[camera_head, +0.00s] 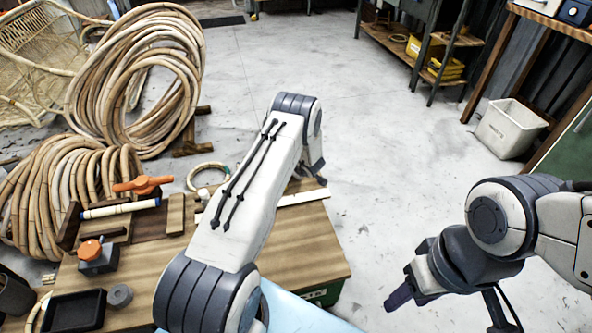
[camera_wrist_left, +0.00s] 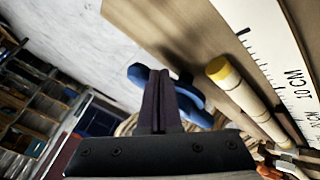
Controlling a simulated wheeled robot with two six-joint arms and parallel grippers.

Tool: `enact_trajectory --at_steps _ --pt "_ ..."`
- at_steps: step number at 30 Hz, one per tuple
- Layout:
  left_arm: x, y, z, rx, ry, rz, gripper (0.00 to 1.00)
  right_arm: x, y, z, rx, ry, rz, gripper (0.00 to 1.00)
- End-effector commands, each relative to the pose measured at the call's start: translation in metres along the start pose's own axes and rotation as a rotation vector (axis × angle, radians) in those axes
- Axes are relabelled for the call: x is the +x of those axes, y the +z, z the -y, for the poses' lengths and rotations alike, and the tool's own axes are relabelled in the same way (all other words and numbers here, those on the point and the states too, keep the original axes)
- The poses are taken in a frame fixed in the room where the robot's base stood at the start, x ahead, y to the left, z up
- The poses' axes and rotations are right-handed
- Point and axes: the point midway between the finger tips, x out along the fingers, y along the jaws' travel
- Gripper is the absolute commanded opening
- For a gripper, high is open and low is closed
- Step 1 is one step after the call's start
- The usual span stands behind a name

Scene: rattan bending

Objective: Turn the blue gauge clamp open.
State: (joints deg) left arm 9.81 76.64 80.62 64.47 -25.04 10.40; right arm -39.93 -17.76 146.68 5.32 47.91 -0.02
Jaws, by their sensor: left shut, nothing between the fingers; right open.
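The blue gauge clamp (camera_wrist_left: 193,112) shows in the left wrist view as a blue handle on both sides of my left fingers. The fingers cover its middle, and I cannot tell whether they touch it. My left gripper (camera_wrist_left: 160,75) is shut with nothing between its fingers. In the head view my left arm reaches over the wooden bench (camera_head: 318,235) and hides the clamp. My right gripper (camera_head: 393,303) is open and empty, out over the floor to the right of the bench.
A yellow-ended rattan rod (camera_wrist_left: 240,98) and a white ruler (camera_wrist_left: 285,60) lie beside the clamp. An orange-handled clamp (camera_head: 143,185), an orange-knobbed block (camera_head: 97,255) and a black tray (camera_head: 75,311) are on the bench's left. Rattan coils (camera_head: 135,75) stand behind.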

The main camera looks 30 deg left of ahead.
Motion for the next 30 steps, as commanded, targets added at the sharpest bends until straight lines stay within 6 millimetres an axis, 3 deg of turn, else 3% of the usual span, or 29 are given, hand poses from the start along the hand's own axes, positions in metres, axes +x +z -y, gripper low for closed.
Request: enact_trajectory --at_steps 24,30 --pt "0.002 -0.003 -0.002 0.0 0.006 -0.004 0.0 0.001 0.0 0.0 0.0 0.0 0.0 0.5" --pt "-0.006 0.011 0.001 0.009 0.007 0.001 0.0 -0.001 0.0 0.0 0.0 0.0 0.0 0.5"
